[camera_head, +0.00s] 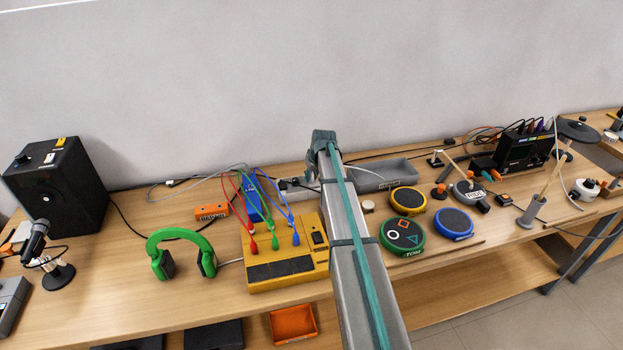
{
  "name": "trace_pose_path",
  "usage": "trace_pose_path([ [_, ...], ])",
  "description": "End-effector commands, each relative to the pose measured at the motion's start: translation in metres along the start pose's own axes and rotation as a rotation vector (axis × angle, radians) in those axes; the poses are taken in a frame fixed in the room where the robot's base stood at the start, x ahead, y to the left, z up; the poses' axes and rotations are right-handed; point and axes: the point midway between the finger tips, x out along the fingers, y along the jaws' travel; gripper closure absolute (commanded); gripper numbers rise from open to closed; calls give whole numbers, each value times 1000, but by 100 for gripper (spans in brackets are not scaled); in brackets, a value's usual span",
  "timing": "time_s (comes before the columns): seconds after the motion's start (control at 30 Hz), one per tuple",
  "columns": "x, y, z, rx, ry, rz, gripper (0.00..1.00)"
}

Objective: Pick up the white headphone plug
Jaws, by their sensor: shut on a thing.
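I cannot make out the white headphone plug. Green headphones (181,237) stand on the wooden table, left of a yellow box (285,271). A short pale cable (230,261) runs between the headphones and the box's left side. My arm reaches up from the bottom edge across the middle of the table, and its far end bends near the wall. My gripper's fingers do not show; the arm hides the area behind it, including part of the table just right of the yellow box.
Red, green and blue leads rise from the yellow box towards a blue box (255,203). An orange box (211,212) stands left of it. Round pads, yellow (407,201), green (402,236) and blue (454,223), lie right of my arm. A black speaker (60,185) and microphone (36,243) stand left.

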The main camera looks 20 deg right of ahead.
Motion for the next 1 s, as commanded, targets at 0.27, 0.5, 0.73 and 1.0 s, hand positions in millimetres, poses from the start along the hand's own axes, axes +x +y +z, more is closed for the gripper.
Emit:
trace_pose_path([
  [0.27,0,0,0,0,0,0,100],
  [0.5,-4,0,-2,0,0,0,100],
  [0.73,-19,0,-9,0,2,1,100],
  [1.0,-73,-9,5,0,4,2,100],
])
